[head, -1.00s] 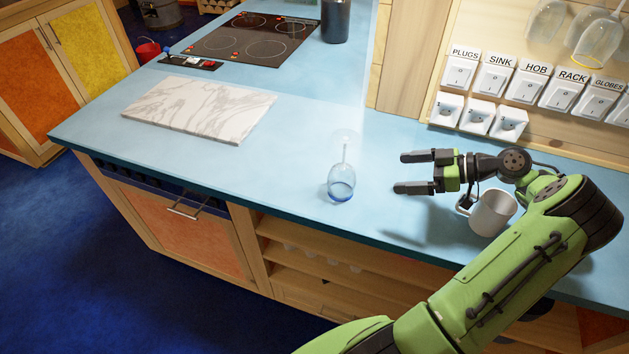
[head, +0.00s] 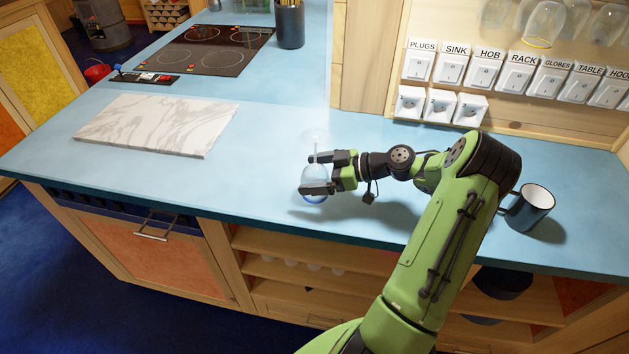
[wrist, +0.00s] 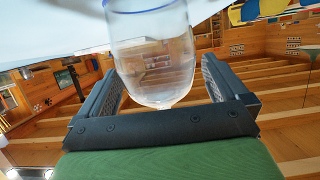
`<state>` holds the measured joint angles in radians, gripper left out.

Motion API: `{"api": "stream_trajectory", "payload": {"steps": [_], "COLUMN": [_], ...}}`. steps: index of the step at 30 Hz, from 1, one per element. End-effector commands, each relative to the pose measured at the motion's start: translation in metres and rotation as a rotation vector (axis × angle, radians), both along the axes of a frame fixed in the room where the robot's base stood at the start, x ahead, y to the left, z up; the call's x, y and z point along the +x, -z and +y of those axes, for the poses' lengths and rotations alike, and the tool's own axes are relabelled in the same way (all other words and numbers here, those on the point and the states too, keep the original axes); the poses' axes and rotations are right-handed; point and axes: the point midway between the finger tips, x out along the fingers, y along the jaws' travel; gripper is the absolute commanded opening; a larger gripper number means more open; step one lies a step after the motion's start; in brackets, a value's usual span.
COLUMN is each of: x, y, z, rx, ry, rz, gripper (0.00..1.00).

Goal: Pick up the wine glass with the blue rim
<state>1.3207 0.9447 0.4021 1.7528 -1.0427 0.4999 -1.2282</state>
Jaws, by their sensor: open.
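The wine glass with the blue rim (head: 314,176) stands upside down on the blue counter, its rim on the surface and its stem and foot upward. My gripper (head: 311,173) is open, with one finger on each side of the glass's bowl, and partly hides it. In the wrist view the clear bowl (wrist: 155,60) is between the two dark fingers (wrist: 165,90), with a visible gap on the right side. The blue rim (wrist: 145,8) shows at the top of that view.
A marble board (head: 158,125) lies to the left, with a hob (head: 215,48) behind it. A dark mug (head: 528,209) stands right of my arm. Labelled switches (head: 485,68) line the back wall, with hanging glasses (head: 545,22) above. The counter's front edge is close to the glass.

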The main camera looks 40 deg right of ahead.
Motion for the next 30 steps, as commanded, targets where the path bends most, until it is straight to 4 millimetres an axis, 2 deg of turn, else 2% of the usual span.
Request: {"api": "stream_trajectory", "payload": {"steps": [6,15,18,25,28,30], "x": [0.001,0.001,0.001,0.001,0.001,0.001], "y": [0.001,0.001,0.000,-0.004,-0.020,-0.040], "z": [0.001,0.001,0.001,0.001,0.000,0.000], "rx": [0.000,0.000,0.000,-0.001,-0.005,-0.007], "ry": [0.001,0.001,0.001,0.001,0.001,0.000], "rz": [0.000,0.000,0.000,-0.001,-0.003,-0.004], "gripper": [1.00,0.54,0.43,0.42,0.42,0.42]}}
